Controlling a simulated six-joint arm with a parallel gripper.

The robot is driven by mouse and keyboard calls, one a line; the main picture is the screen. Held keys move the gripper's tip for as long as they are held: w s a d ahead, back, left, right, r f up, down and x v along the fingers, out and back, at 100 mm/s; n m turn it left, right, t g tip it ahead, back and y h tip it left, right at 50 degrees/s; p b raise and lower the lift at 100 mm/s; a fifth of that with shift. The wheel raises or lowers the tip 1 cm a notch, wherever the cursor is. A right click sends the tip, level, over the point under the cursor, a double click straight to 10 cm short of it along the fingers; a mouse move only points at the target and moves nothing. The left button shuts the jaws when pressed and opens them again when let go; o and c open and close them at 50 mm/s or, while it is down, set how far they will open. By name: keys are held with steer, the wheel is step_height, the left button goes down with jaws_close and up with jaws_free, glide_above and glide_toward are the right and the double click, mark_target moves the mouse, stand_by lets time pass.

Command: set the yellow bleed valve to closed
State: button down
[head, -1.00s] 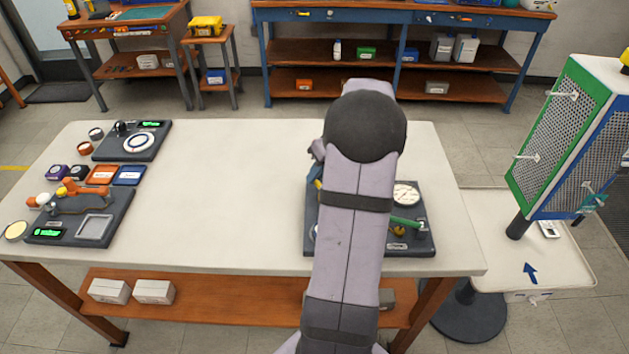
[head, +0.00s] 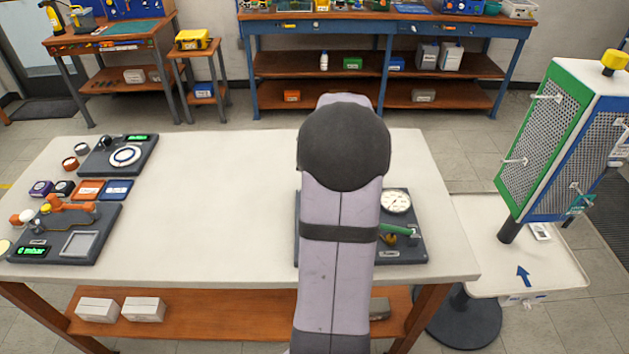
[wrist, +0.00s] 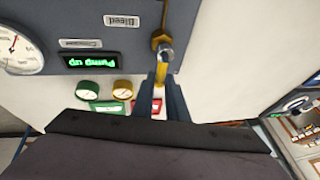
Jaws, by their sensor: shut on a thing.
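The yellow bleed valve handle (wrist: 161,72) shows in the wrist view, reaching from a brass-coloured fitting on the panel down between my fingers. My gripper (wrist: 163,88) is shut on this handle, with one dark finger on either side. The label "Bleed" (wrist: 122,20) is on the grey panel beside the fitting. A green display (wrist: 90,61) there reads "Pump up", and a round white gauge (wrist: 14,50) is at the left edge. In the head view my arm covers the gripper and the valve; the dark testbench panel (head: 412,252) shows partly at its right.
In the wrist view a green round part (wrist: 89,92) and a yellow one (wrist: 123,90) are left of the fingers. In the head view a green lever (head: 398,230) sits below the gauge (head: 396,201). The white table's middle (head: 215,210) is clear.

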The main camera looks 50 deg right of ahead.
stand_by(0.4)
steer(key=c, duration=1.7)
jaws_free()
steer(key=shift+c, duration=0.2)
steer(key=b+v, duration=0.1)
steer(key=v, duration=0.6)
steer(key=shift+r, duration=0.15)
steer(key=shift+s, duration=0.1)
